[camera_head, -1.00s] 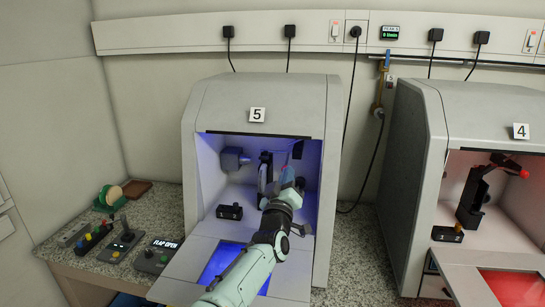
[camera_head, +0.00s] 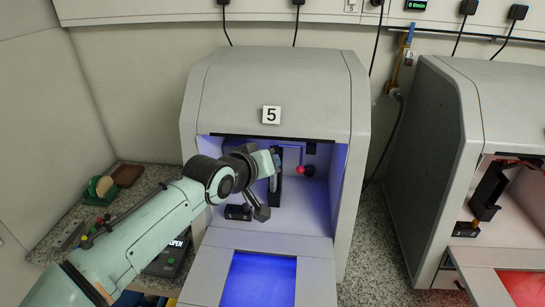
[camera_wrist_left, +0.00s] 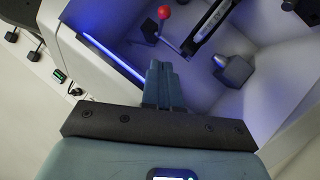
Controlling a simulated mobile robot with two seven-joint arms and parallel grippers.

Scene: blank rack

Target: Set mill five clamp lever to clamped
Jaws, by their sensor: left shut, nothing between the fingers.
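Mill five (camera_head: 272,115) is a grey cabinet with a blue-lit open front. A red ball knob (camera_head: 301,170), apparently the clamp lever's end, shows inside, right of the dark upright fixture (camera_head: 274,187). The knob also shows at the top of the left wrist view (camera_wrist_left: 164,11), by a thin rod and dark fixture. My left gripper (camera_head: 277,160) is inside the opening, left of the knob and apart from it. In the left wrist view its teal fingers (camera_wrist_left: 163,84) are together and empty. The lever's base is partly hidden. My right gripper is not in view.
The lowered flap (camera_head: 260,277) lies below the opening. A small black box (camera_head: 238,212) sits at its front left. Mill four (camera_head: 440,150) stands at right. Control boxes (camera_head: 165,262) are on the left counter, partly behind my arm.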

